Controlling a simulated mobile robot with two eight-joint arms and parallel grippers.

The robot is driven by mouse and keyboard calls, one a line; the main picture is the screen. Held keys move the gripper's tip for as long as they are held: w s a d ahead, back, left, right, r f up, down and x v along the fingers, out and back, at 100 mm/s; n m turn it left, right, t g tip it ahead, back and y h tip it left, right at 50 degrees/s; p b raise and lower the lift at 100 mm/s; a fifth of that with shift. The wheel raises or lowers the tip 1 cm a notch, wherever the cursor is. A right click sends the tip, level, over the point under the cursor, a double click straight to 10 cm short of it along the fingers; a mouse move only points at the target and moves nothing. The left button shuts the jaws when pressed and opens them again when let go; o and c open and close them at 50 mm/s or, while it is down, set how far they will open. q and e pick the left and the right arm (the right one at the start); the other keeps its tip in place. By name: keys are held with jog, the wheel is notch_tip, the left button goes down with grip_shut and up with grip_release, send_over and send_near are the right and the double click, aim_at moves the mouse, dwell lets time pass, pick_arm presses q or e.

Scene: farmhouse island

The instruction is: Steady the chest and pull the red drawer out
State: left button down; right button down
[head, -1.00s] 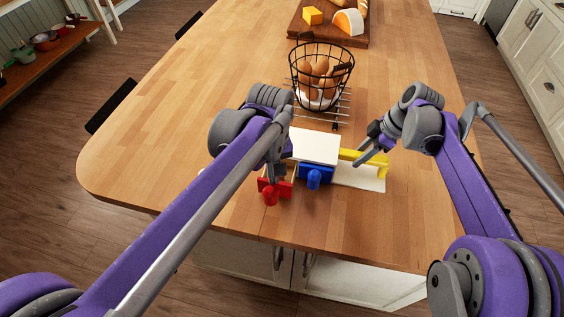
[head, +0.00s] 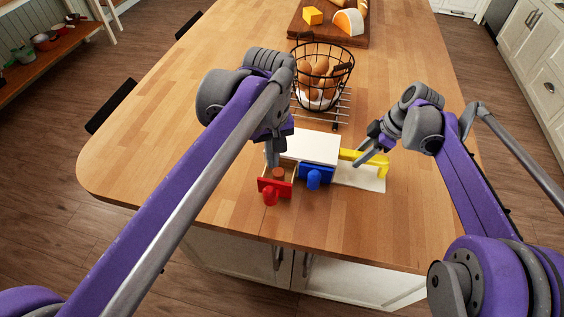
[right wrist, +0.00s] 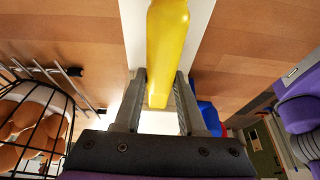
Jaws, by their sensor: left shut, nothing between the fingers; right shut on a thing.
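The small chest has a white top (head: 316,147) and stands near the counter's front edge. Its red drawer (head: 275,188) is pulled out toward the front, and a round orange-brown thing (head: 279,173) shows inside. Its blue drawer (head: 314,175) is beside it on the right. My left gripper (head: 272,163) is shut and empty, just behind the red front and over the drawer's left side; whether it touches is unclear. My right gripper (head: 364,159) is shut on the yellow bar (head: 368,164) at the chest's right; the bar also lies between its fingers in the right wrist view (right wrist: 166,50).
A wire basket of brown eggs (head: 322,75) stands on a rack just behind the chest. A wooden board (head: 330,33) with cheese is farther back. The wooden counter (head: 190,130) is clear on the left.

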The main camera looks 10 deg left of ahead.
jog(key=shift+c, duration=2)
grip_release()
jog(key=shift+w, duration=0.1)
jog(key=shift+v, duration=5.4)
jog(key=shift+d, duration=0.1)
jog(key=v, duration=1.2)
jog(key=shift+f, duration=0.15)
